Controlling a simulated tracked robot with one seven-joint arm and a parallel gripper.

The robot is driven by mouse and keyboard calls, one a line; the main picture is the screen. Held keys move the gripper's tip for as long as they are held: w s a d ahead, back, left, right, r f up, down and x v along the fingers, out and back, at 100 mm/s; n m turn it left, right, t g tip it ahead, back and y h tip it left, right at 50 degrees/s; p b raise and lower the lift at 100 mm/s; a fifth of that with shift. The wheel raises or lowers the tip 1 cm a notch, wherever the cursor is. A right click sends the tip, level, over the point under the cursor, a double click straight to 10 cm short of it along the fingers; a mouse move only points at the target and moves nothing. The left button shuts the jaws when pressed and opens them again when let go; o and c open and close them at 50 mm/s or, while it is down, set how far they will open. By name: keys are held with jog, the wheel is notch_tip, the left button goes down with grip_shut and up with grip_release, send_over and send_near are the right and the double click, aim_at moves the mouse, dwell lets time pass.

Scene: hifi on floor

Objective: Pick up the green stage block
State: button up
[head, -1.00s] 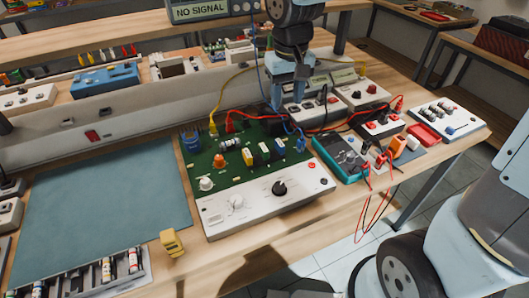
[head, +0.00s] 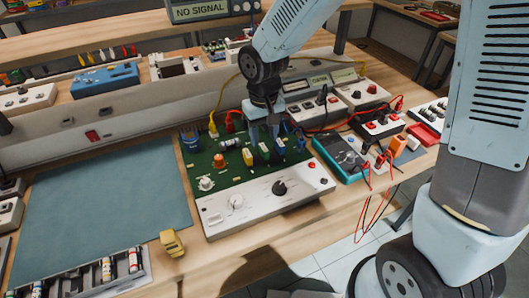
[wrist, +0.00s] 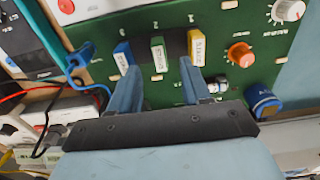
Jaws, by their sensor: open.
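The green stage block (wrist: 158,55) stands upright on the green circuit board (wrist: 150,92). A blue block (wrist: 123,57) and a yellow block (wrist: 196,47) stand on either side of it in the wrist view. My gripper (wrist: 160,68) is open, with one finger toward the blue side and one toward the yellow side. The green block lies in the picture between the fingertips; whether they reach down beside it I cannot tell. In the head view my gripper (head: 265,130) hangs above the block row, and the green block is hard to make out there.
An orange knob (wrist: 240,53) and a blue cylinder (wrist: 262,102) sit on the board. A teal multimeter (head: 340,157) with red leads is right of the board in the head view. A yellow cable (head: 216,105) and a red cable run behind. The blue-grey mat (head: 100,215) is clear.

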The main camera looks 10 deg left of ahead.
aim_at(264, 147)
jog(key=shift+f, duration=2.7)
jog(key=shift+c, duration=0.2)
grip_shut()
